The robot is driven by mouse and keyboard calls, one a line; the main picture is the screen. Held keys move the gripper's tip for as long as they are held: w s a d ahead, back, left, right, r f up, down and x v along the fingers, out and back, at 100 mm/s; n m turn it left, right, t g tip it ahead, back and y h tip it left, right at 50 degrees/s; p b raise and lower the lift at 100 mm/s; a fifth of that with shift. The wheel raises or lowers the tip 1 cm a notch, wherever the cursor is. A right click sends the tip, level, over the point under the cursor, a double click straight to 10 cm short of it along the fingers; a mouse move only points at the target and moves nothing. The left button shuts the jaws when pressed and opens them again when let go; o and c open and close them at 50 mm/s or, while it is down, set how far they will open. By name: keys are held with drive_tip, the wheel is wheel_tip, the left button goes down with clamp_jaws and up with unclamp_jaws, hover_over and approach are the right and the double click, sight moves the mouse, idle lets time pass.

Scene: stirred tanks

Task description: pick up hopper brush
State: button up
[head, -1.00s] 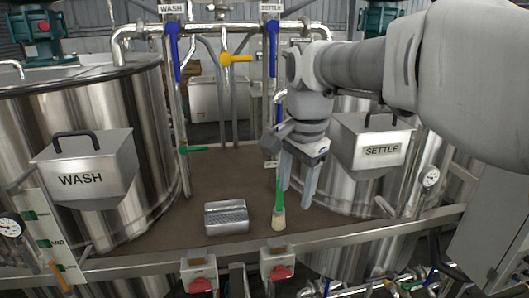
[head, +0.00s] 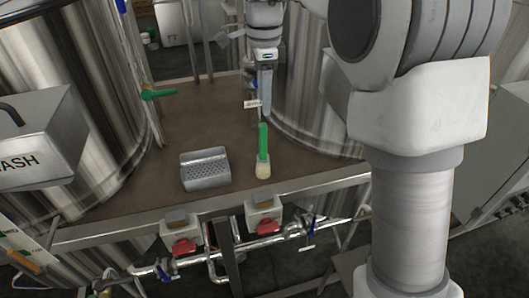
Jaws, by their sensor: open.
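The hopper brush (head: 263,143) has a green handle and pale cream bristles. It is on the brown deck near its front edge, bristle end toward me. I cannot tell whether it stands or lies. My gripper (head: 265,112) points down, its fingertips just above the top end of the handle in the picture. I see the fingers nearly edge-on, so the gap between them is hidden. The gripper is open and holds nothing. Whether it touches the handle is unclear.
A perforated metal scoop-like box (head: 205,168) sits left of the brush on the deck (head: 200,115). Steel tanks stand on both sides, with the WASH hopper (head: 35,140) at left. Red-handled switches (head: 183,246) and piping are below the front rail. A white tag (head: 252,104) is beside the fingers.

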sight(263, 147)
wheel_tip(263, 147, down, 10)
drive_tip(key=shift+s+a+f+p, duration=0.1)
drive_tip(key=shift+s+f+p, duration=0.1)
drive_tip(key=shift+f, duration=1.1)
drive_tip(key=shift+s+a+f+p, duration=0.1)
drive_tip(key=shift+f+p, duration=0.1)
drive_tip(key=shift+f, duration=1.1)
clamp_jaws()
